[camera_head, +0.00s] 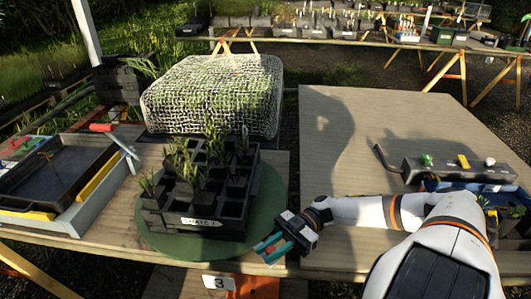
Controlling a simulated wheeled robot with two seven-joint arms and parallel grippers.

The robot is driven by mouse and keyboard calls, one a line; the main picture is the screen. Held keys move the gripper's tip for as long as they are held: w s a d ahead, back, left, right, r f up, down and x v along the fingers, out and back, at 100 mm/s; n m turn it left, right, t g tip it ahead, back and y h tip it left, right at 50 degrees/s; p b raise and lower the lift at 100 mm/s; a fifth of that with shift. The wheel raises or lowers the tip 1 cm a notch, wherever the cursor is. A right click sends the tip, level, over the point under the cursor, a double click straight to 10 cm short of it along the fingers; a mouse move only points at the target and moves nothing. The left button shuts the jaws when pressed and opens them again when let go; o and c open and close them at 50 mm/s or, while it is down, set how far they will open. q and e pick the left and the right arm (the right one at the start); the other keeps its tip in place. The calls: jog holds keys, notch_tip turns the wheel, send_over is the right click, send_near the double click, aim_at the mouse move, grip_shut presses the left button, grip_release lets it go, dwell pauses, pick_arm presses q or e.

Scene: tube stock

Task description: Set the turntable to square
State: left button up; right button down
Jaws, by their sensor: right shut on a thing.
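The turntable (273,200) is a flat green disc on the wooden table. A black crate (205,222) of square cells sits on it, with small green plants in some cells and a white label on its front. The crate is turned slightly relative to the table edges. My right gripper (270,248) is at the disc's front right edge and looks shut on the turntable's rim. The fingers hide the exact contact. My left gripper is not in view.
At the left stands a tray (100,185) with a red-handled tool (103,128) by it. A mesh-covered block (215,95) is behind the crate. A grey rack (440,170) with coloured knobs is at the right. The right tabletop's middle (340,130) is clear.

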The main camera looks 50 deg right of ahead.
jog(key=shift+d+f, duration=0.1)
jog(key=shift+d, duration=0.15)
dwell(0.3)
jog(key=c, duration=1.3)
grip_release()
jog(key=shift+d, duration=0.1)
